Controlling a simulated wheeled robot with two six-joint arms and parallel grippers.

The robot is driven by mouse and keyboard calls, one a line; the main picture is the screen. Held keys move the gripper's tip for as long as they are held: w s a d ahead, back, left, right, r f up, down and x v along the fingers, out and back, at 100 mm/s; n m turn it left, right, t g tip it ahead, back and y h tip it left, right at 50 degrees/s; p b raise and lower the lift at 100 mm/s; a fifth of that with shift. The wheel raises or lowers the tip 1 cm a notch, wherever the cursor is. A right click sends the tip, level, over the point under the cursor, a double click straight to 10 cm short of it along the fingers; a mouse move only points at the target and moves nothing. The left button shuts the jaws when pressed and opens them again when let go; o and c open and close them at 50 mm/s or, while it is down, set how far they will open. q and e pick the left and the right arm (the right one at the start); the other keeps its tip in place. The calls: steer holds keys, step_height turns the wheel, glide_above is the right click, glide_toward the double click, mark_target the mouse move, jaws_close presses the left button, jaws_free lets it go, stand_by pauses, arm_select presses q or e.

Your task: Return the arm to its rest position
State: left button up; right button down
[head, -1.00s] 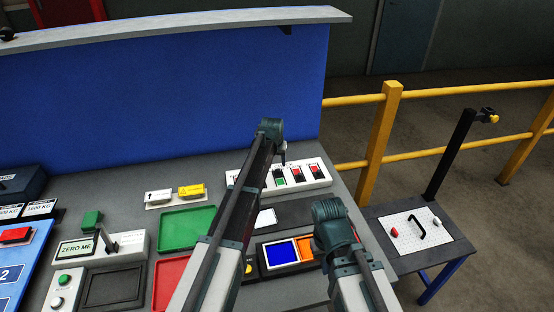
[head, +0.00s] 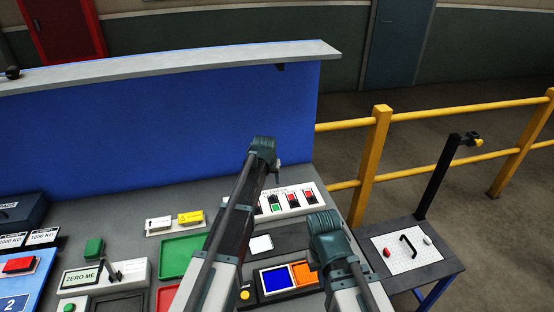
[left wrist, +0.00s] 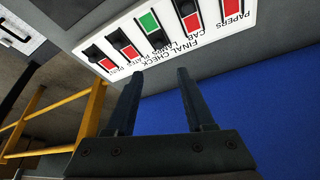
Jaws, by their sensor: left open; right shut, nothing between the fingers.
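My left arm reaches forward over the grey bench, and its wrist bends down beside the white switch panel (head: 312,203). My left gripper (left wrist: 157,88) is open and empty in the left wrist view. Its two fingers are apart, pointing toward the panel, which reads FINAL CHECK; whether they touch it I cannot tell. One rocker there (left wrist: 150,25) shows green and the others show red. My right arm stands to the right, near the blue and orange trays; its gripper (head: 314,262) is mostly hidden by its own wrist, is shut and holds nothing visible.
A blue wall (head: 150,140) with a grey ledge stands behind the bench. A green tray (head: 180,248) and a blue tray (head: 279,281) lie near my arms. Right of the bench are yellow rails (head: 371,165) and a small side table (head: 440,265).

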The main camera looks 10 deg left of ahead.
arm_select(q)
steer(key=s+d+f+m+g+b, duration=0.1)
steer(key=s+d+f+b, duration=0.1)
steer(key=s, duration=1)
steer(key=s+d+f+m+g+y+b, duration=0.1)
steer(key=s+d+f+g+b, duration=0.1)
steer(key=s, duration=1)
steer(key=s+d+f+m+g+b, duration=0.1)
steer(key=s+d+f+b, duration=0.3)
steer(key=s, duration=0.8)
steer(key=shift+s+d+f+m+g, duration=0.2)
steer(key=shift+s+f+m+g, duration=0.25)
steer(key=shift+f, duration=0.3)
steer(key=shift+w, duration=0.1)
